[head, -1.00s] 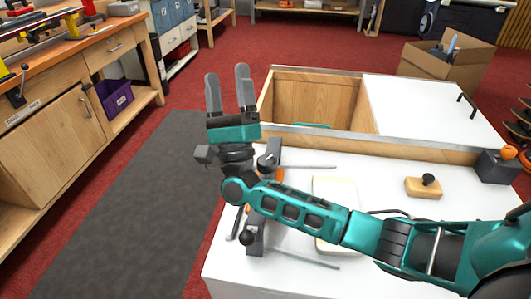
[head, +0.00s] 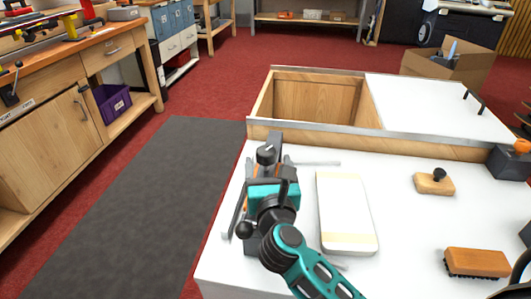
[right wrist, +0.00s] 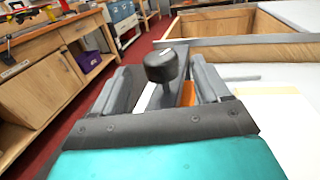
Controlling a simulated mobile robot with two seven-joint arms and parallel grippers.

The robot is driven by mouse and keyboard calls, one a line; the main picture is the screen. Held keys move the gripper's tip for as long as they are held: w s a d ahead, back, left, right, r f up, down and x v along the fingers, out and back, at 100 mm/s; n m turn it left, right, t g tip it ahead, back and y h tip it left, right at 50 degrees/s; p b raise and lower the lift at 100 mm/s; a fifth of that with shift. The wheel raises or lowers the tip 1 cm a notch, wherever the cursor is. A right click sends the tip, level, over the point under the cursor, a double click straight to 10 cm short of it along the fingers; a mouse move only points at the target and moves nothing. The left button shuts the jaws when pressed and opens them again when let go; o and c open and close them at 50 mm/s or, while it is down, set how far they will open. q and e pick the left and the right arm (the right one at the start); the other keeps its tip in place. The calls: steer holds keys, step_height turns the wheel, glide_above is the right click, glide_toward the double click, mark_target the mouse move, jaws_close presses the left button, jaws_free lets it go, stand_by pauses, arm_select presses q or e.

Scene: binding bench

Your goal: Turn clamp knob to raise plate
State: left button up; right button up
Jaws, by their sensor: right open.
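The clamp stands at the left edge of the white bench top, with a dark grey body (head: 275,141) and an orange part partly hidden by my gripper. Its black round knob (head: 266,155) is on top; it also shows in the right wrist view (right wrist: 166,66). My right gripper (head: 271,172) is open over the clamp. In the right wrist view its fingers (right wrist: 165,88) stand on either side of the knob, and I cannot tell whether they touch it. I cannot make out the clamp's plate for certain. My left gripper is not in view.
A white pad with cream ends (head: 345,212) lies right of the clamp. A wooden block with a black knob (head: 434,184) and a brush (head: 477,262) lie farther right. An open wooden bin (head: 315,98) is behind. A dark floor mat (head: 130,210) lies left.

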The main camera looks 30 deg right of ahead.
mark_target(265, 146)
steer(key=x, duration=0.6)
steer(key=shift+b, duration=0.4)
steer(key=shift+w+d, duration=0.2)
steer(key=shift+w, duration=0.3)
steer(key=shift+c, duration=0.4)
